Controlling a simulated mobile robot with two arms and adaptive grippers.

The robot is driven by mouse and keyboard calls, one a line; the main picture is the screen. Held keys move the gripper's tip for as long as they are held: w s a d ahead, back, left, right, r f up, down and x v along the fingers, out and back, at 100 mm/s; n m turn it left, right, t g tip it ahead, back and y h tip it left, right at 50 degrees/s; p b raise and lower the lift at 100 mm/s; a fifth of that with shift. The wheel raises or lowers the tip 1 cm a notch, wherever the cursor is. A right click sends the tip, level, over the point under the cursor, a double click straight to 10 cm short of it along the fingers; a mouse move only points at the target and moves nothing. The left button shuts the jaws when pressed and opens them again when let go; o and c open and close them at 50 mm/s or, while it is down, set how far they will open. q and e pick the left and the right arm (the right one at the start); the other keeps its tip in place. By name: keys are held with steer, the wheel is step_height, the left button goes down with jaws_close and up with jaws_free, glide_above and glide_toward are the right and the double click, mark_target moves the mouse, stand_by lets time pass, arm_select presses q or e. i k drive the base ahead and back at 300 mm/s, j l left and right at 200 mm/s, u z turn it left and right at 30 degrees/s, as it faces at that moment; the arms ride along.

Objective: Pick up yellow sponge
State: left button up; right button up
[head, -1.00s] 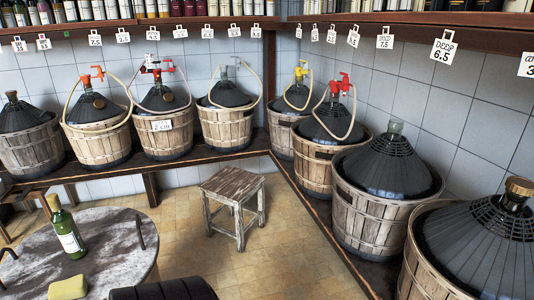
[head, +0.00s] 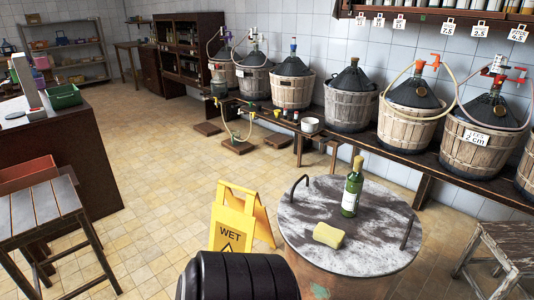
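The yellow sponge (head: 328,235) lies on the round grey worn top of a drum-like table (head: 370,258) in the head view, near its left front part. A green wine bottle (head: 351,188) with a pale label stands upright just behind the sponge, apart from it. Neither of my grippers shows in the head view. The whole sponge is visible and nothing covers it.
Dark curved handles (head: 407,233) rise from the tabletop's edge. A yellow wet-floor sign (head: 236,220) stands left of the table. A wooden stool (head: 500,250) is at the right. Demijohn baskets (head: 350,107) line the wall bench. Tiled floor (head: 165,170) is open at centre left.

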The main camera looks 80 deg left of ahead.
mark_target(323, 233)
steer(key=u, duration=1.9)
